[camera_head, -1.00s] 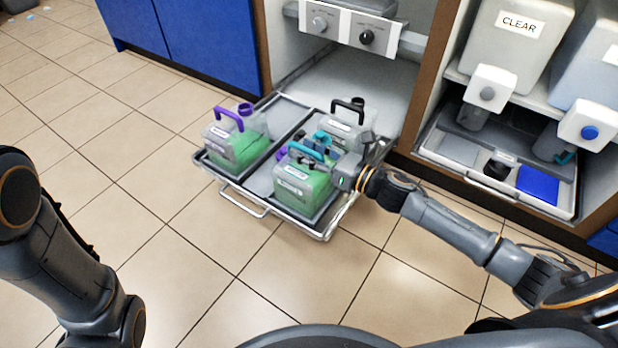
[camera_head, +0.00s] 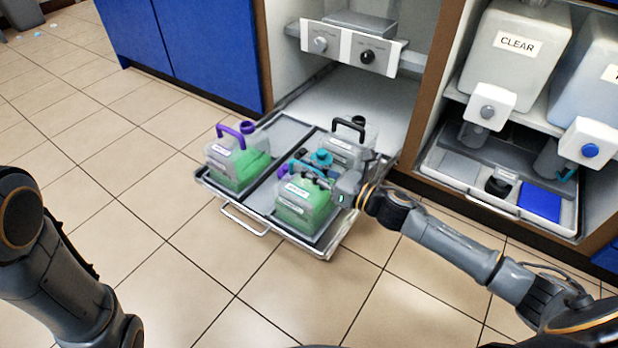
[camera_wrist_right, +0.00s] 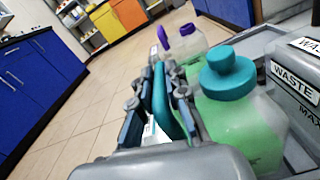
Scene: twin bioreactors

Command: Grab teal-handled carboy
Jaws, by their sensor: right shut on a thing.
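The teal-handled carboy (camera_head: 303,208) holds green liquid and stands at the front right of the pulled-out tray (camera_head: 225,205). Its teal cap (camera_wrist_right: 228,72) and green body show large in the right wrist view. My right gripper (camera_head: 312,177) is shut on the teal handle (camera_wrist_right: 161,98), which lies between its fingers in the wrist view. The fingers cover most of the handle in the head view. My left arm shows at the left edge of the head view; its gripper is out of view.
A purple-handled carboy (camera_head: 238,164) with green liquid stands at the tray's left. A black-handled carboy (camera_head: 348,150) stands behind the teal one, close by. A cabinet shelf with CLEAR container (camera_head: 515,55) is right. Floor in front is free.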

